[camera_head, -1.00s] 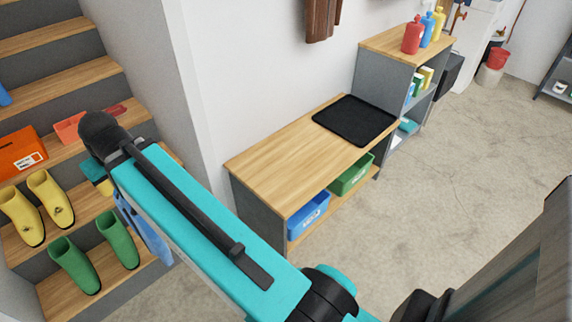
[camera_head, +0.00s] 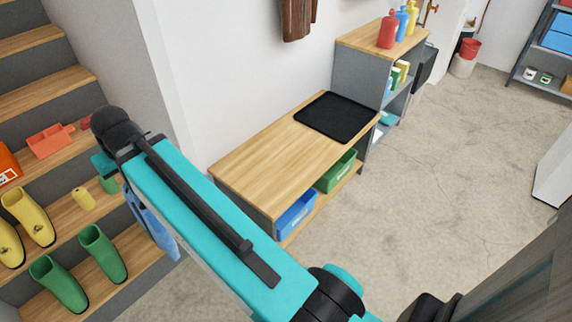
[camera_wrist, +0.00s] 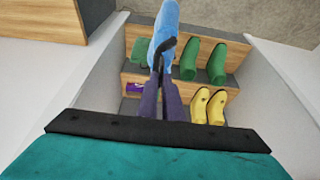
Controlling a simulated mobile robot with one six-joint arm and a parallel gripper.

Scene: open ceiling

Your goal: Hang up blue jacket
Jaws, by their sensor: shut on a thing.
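The blue jacket (camera_wrist: 165,28) hangs from my gripper (camera_wrist: 162,58), whose dark fingers are shut on it at the top middle of the wrist view. Only a narrow blue part of the jacket shows there. In the head view, a strip of the jacket (camera_head: 154,222) shows below my teal arm, over the stair side; the arm hides the rest. My fingers are mostly hidden behind the arm in the head view. A brown garment (camera_head: 297,18) hangs on the white wall at the top; what it hangs from is out of frame.
A wooden bench (camera_head: 240,170) with a black tray (camera_head: 337,117) and bins below stands against the wall. A grey shelf with bottles (camera_head: 388,32) adjoins it. Stairs at left hold yellow boots (camera_head: 36,215) and green boots (camera_head: 103,252).

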